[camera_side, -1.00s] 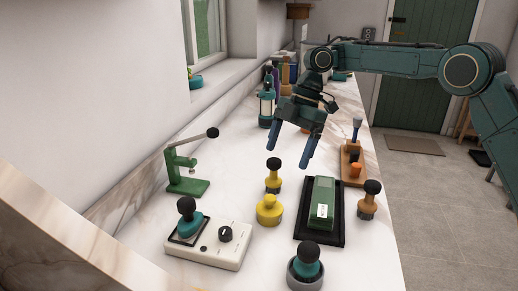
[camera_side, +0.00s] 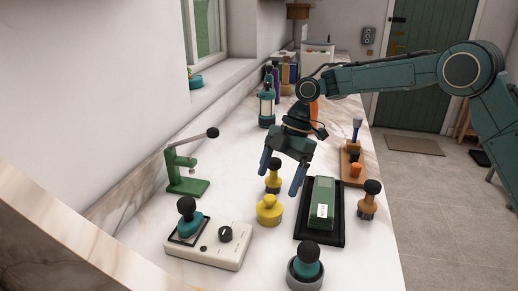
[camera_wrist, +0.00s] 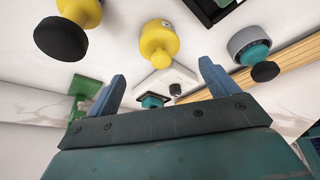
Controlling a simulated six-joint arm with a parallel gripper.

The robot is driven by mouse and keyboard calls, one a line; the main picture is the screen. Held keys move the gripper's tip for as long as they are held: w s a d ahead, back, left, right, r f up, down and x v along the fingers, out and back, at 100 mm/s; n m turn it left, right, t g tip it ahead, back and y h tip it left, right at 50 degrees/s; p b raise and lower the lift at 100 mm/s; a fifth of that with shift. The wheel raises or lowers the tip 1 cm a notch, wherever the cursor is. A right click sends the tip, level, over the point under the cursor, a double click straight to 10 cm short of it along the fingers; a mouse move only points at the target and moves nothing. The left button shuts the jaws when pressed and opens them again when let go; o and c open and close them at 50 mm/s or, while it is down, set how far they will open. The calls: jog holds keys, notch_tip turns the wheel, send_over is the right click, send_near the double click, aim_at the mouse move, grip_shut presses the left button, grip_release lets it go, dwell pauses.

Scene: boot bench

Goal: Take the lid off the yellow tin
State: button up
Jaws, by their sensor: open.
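The yellow tin (camera_side: 268,212) stands upright on the marble bench, with a yellow lid and a small knob on top. It also shows in the wrist view (camera_wrist: 157,45), ahead of and between the fingers. My gripper (camera_side: 278,184) is open and empty, pointing down, with its blue fingers spread. It also shows in the wrist view (camera_wrist: 162,71). The fingers appear above and behind the tin, not touching it. A yellow piece with a black knob (camera_side: 273,184) stands just behind the tin; in the side view it shows between the fingers.
A black tray (camera_side: 336,240) with a green box (camera_side: 321,205) lies right of the tin. A white control box (camera_side: 207,251) is front left, and a grey-based teal knob piece (camera_side: 306,268) front right. A green lever stand (camera_side: 187,182) is left. A wooden knob piece (camera_side: 367,207) stands right.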

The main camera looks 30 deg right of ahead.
aim_at(272, 196)
jog(key=shift+x, duration=0.9)
jog(key=shift+x, duration=2.6)
jog(key=c, duration=1.1)
